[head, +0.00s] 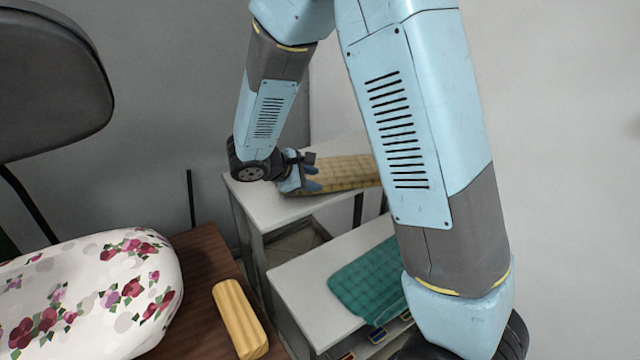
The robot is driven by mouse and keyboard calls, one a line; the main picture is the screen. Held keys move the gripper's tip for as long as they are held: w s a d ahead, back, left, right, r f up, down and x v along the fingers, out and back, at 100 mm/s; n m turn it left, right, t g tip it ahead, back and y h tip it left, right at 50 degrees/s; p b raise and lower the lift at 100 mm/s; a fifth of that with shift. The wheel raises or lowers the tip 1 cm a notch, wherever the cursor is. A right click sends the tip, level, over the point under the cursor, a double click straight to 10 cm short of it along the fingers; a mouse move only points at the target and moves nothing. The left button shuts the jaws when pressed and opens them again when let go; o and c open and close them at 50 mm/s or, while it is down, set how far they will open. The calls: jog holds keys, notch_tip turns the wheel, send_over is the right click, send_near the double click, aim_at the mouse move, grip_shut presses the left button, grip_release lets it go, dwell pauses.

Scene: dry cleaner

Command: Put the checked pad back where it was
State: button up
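A tan checked pad (345,173) lies on the far white table (275,208), partly hidden behind my arm. My gripper (311,174) is at the pad's left end, low over the table. Its fingers overlap the pad's edge in this view; whether they are closed on it is too small to tell. A second pad, teal with a faint checked pattern (370,285), lies on the nearer, lower white table (300,293). My arm hides its right side.
A floral padded board (90,290) and a yellow striped block (240,318) lie on a brown wooden table (205,250) at the left. A dark grey chair back (50,80) stands at upper left. Small coloured items (376,336) sit below the teal pad.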

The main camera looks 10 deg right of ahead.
jog(key=v, duration=0.6)
jog(key=s+d+r+m+g+y, duration=0.3)
jog(key=s+d+r+m, duration=0.5)
jog(key=d, duration=0.4)
jog(key=s+d+r+m+t+y, duration=0.1)
jog(key=s+d+r+m+y, duration=0.1)
jog(key=s, duration=0.5)
jog(key=s+d+r+m+t+y, duration=0.2)
jog(key=s+r+m+y, duration=0.2)
jog(key=s, duration=0.4)
jog(key=shift+r+m, duration=0.7)
jog(key=shift+r, duration=0.4)
